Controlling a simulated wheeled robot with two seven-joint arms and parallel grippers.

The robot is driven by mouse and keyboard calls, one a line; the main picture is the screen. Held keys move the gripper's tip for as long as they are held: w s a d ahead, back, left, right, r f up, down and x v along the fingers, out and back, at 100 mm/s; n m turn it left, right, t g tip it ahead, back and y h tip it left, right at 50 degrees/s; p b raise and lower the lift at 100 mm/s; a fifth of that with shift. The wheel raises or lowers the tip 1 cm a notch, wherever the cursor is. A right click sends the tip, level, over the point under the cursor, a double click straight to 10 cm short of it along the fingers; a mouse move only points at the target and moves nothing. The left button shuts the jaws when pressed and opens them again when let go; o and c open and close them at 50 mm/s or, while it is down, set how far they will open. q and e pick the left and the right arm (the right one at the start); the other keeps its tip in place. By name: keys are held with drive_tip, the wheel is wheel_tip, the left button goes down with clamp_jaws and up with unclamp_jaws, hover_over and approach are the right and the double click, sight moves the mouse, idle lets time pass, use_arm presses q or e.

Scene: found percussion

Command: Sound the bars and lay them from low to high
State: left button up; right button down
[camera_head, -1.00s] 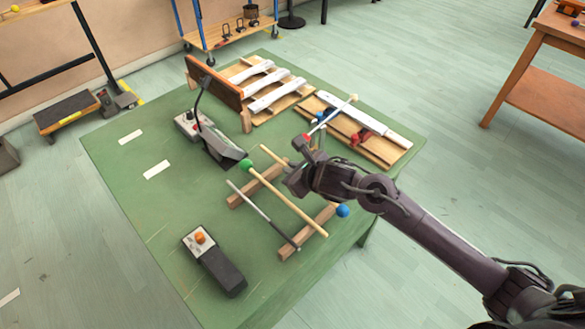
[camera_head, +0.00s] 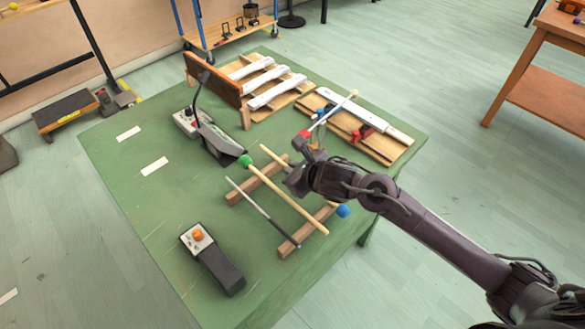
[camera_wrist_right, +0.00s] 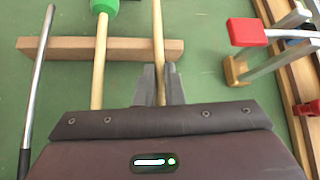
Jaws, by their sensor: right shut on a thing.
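My right gripper (camera_head: 293,182) is shut on the pale wooden stick of the blue-headed mallet (camera_head: 343,211). The stick (camera_wrist_right: 157,35) runs between the fingers in the right wrist view. The gripper hides the middle of the stick in the head view. The green-headed mallet (camera_head: 288,198) and a metal rod with a dark grip (camera_head: 247,198) lie beside it across two wooden rests. Several white bars (camera_head: 262,75) lie on a slatted board at the back. Another white bar (camera_head: 370,115) lies on a board at the right. My left gripper is not in view.
A grey device with a dark arm (camera_head: 212,137) stands left of the mallets. A box with an orange button (camera_head: 211,258) lies at the front. A red-ended piece (camera_wrist_right: 247,30) is close right of the gripper. The green table (camera_head: 130,185) is mostly clear at left.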

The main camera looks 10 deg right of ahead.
drive_tip(key=shift+f, duration=0.1)
drive_tip(key=c, duration=1.5)
unclamp_jaws()
drive_tip(key=shift+o, duration=0.2)
drive_tip(key=v, duration=0.7)
drive_tip(key=shift+s+r, duration=0.25)
drive_tip(key=shift+d, duration=0.1)
